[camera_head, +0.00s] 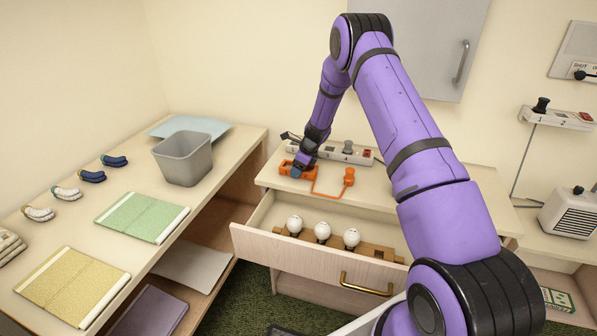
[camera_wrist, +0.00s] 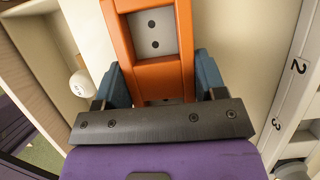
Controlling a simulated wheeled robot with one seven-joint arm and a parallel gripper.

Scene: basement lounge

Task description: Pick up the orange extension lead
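The orange extension lead (camera_head: 300,170) lies on the counter above the open drawer, with its orange cord running right to an orange plug (camera_head: 349,176). In the wrist view its orange body (camera_wrist: 152,75) with a grey socket face fills the space between my two blue fingers. My gripper (camera_head: 297,170) is down at the lead's body; it also shows in the wrist view (camera_wrist: 160,80). The fingers lie along both long sides, looking flush or nearly so. I cannot tell whether they press on it. The fingertips' lower ends are hidden.
A white power strip (camera_head: 345,153) lies just behind the lead. The open drawer (camera_head: 290,247) below holds several white bulbs (camera_head: 323,232) in a wooden rack. A grey bin (camera_head: 183,158) stands on the left counter. A heater (camera_head: 570,212) stands at right.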

